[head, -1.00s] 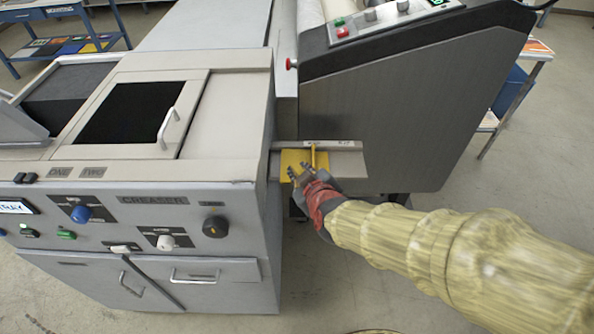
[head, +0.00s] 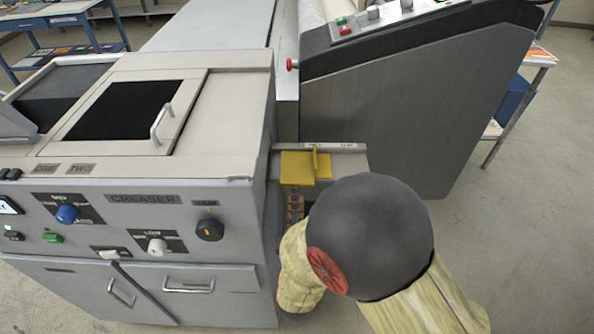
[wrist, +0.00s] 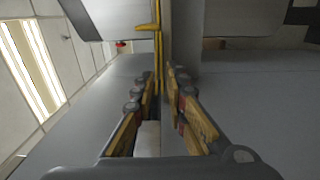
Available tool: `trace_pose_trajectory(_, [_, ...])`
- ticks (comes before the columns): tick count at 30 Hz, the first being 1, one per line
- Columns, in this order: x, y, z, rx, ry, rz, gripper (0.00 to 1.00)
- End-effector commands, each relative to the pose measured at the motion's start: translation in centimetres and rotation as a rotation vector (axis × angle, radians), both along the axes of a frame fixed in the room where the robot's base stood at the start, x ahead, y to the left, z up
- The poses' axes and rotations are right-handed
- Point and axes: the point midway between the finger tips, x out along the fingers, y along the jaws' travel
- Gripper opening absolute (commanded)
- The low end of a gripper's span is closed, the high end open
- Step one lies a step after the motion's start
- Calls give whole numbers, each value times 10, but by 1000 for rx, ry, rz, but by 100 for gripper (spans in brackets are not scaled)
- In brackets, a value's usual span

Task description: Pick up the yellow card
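The yellow card (head: 297,170) lies flat on a small grey ledge (head: 347,163) between the creaser and the dark grey machine. A thin yellow upright piece (head: 315,160) stands at its right. In the wrist view, yellow edges (wrist: 158,50) show just beyond the fingertips, roughly in line with the gap. In the head view my gripper (head: 295,208) is low, in front of and below the card, partly hidden by my arm.
The creaser cabinet (head: 150,215) stands close at the left of my gripper. The dark grey machine side (head: 400,110) rises behind and right of the ledge. Open floor (head: 520,240) lies at the right.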

Motion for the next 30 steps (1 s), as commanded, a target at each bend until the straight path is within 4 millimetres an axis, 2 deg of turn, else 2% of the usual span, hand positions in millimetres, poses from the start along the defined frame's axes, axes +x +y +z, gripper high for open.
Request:
trace_pose_trajectory(12, [50, -6, 0, 2, 0, 0, 14])
trace_pose_trajectory(21, [53, -6, 2, 2, 1, 1, 14])
trace_pose_trajectory(28, [53, -6, 2, 2, 1, 1, 1])
trace_pose_trajectory(30, [53, -6, 2, 2, 1, 1, 0])
